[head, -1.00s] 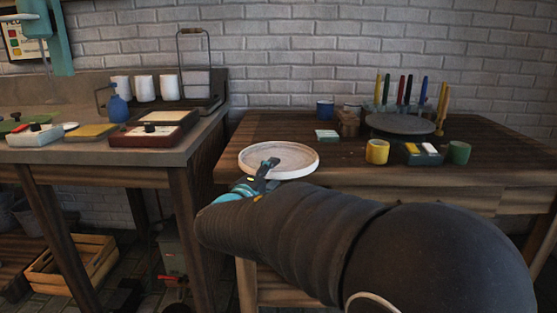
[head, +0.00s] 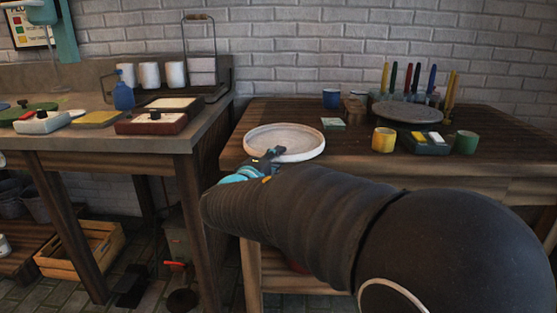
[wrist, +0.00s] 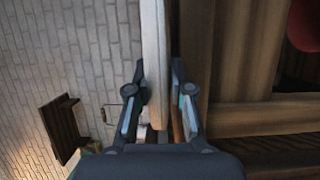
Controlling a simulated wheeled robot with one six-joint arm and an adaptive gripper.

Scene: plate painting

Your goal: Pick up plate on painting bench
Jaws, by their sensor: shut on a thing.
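The plate (head: 285,141) is a round, off-white dish with a raised rim, at the front left corner of the wooden painting bench (head: 345,166). My gripper (head: 268,159) is at the plate's near edge in the head view, with my arm reaching in from the lower right. In the wrist view the plate shows edge-on as a pale upright band (wrist: 156,60). My gripper (wrist: 154,85) has one finger on each side of it and is shut on its rim. I cannot tell whether the plate touches the bench top.
On the bench are a grey turntable (head: 407,112), upright coloured brushes (head: 408,80), a yellow cup (head: 384,140), a green cup (head: 466,142), a blue cup (head: 331,98) and a small pale-green block (head: 333,123). A second table (head: 185,150) with tools stands left, across a gap.

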